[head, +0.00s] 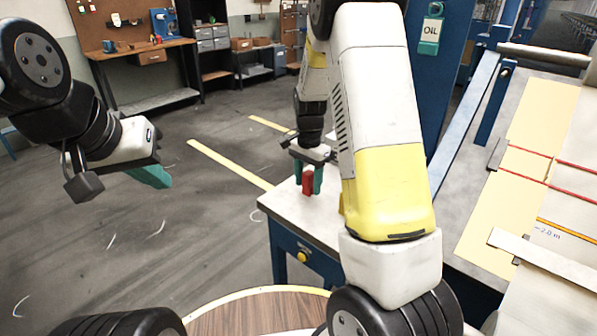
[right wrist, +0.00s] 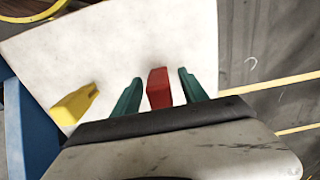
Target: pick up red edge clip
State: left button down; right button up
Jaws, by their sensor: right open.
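The red edge clip (head: 308,184) stands on the white top of a blue cabinet. In the right wrist view the red edge clip (right wrist: 158,88) sits between the two teal fingers of my right gripper (right wrist: 160,84). A gap shows on each side of it, so the gripper is open around the clip. In the head view my right gripper (head: 309,175) points down at the cabinet top. My left gripper (head: 150,176) hangs over open floor at the left, away from the clip; its finger gap cannot be made out.
A yellow clip (right wrist: 75,103) stands left of the red one in the right wrist view. The white cabinet top (head: 283,203) is otherwise clear there. The blue-framed loom with cream cloth (head: 482,228) is at the right. A round wooden top (head: 255,313) is in front.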

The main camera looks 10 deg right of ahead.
aim_at(308, 173)
grip_shut()
jog(key=shift+r, duration=0.5)
jog(key=r, duration=0.2)
jog(key=shift+s+r, duration=0.3)
jog(key=shift+r, duration=0.1)
jog(key=s, duration=0.5)
jog(key=s+a, duration=0.1)
jog(key=s, duration=0.4)
jog(key=s+a+r, duration=0.1)
jog(key=s, duration=0.4)
jog(key=shift+s+r, duration=0.1)
jog(key=shift+s, duration=0.1)
